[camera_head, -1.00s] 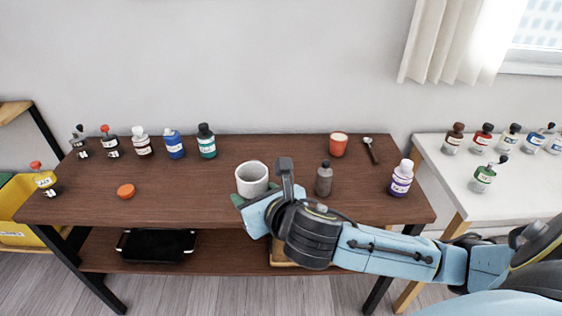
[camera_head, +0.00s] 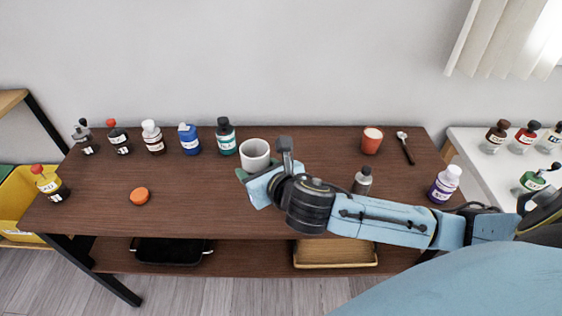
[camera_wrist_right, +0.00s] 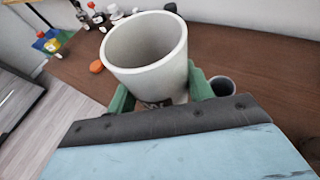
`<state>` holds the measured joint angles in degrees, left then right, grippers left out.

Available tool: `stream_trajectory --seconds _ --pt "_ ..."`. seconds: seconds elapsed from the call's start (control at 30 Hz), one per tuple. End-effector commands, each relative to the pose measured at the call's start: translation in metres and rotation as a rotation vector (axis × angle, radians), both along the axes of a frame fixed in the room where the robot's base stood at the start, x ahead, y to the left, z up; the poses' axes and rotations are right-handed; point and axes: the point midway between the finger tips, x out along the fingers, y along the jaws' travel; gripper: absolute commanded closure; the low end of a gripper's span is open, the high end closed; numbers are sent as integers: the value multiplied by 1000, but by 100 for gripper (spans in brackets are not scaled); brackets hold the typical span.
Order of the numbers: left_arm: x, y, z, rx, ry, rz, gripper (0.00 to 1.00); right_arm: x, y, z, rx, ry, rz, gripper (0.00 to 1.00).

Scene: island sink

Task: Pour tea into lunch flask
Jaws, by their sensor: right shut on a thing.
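A white-grey cup (camera_head: 255,155) is held upright at the middle of the brown table. My right gripper (camera_head: 255,180) is shut on it. In the right wrist view the cup (camera_wrist_right: 145,55) sits between the green fingers, and what I see of its inside looks empty. A small grey open container (camera_wrist_right: 222,86) stands just beyond the right finger there; I cannot tell if it is the lunch flask. An orange round lid-like piece (camera_head: 139,196) lies at the left. My left gripper is out of view.
Several bottles, including a blue one (camera_head: 189,139) and a teal one (camera_head: 225,137), line the back left. A grey bottle (camera_head: 362,180) stands behind my right arm, with a purple one (camera_head: 445,184) and a spoon (camera_head: 405,148) farther right.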

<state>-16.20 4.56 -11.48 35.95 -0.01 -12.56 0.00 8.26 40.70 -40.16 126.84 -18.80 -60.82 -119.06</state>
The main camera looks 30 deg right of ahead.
Motion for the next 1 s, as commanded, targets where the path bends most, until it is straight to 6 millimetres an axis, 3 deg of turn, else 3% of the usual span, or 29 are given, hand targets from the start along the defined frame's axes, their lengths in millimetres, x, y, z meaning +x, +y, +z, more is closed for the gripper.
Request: stream_trajectory --seconds 0.23,0.5,0.73,1.0 --pt "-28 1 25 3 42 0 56 7 0 -55 -7 6 130 74" --pt "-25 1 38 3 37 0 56 -8 2 -106 -1 3 262 74" --pt "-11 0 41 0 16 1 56 -13 1 -119 1 0 295 74" --pt "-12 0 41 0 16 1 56 -14 1 -119 1 0 299 74"
